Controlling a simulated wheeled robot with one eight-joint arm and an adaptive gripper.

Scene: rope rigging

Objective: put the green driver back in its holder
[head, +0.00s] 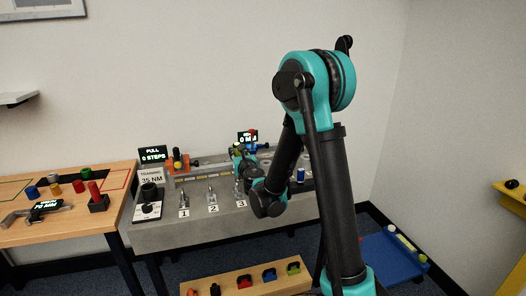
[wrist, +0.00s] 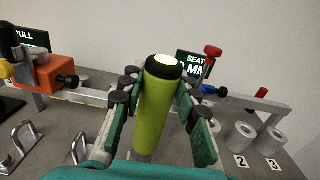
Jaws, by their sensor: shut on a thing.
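The green driver (wrist: 158,105) stands in the middle of the wrist view. It has a lime-green handle, a black collar and a pale top. My gripper (wrist: 155,88) is shut on the handle, with a finger on each side. A grey part shows below the handle; I cannot tell whether its lower end touches anything. In the head view my gripper (head: 241,152) is small, over the back of the grey bench. A green holder (head: 293,268) sits at the right end of a low wooden rack, beside blue and red ones; I cannot tell if it is the driver's holder.
The grey bench (head: 190,236) carries metal fittings marked 1, 2 and 3, and an orange clamp (wrist: 50,72) on a rail. A red-topped post (wrist: 211,58) stands close behind the driver. The wooden rack (head: 225,288) is low in front. A wooden table (head: 70,232) stands left.

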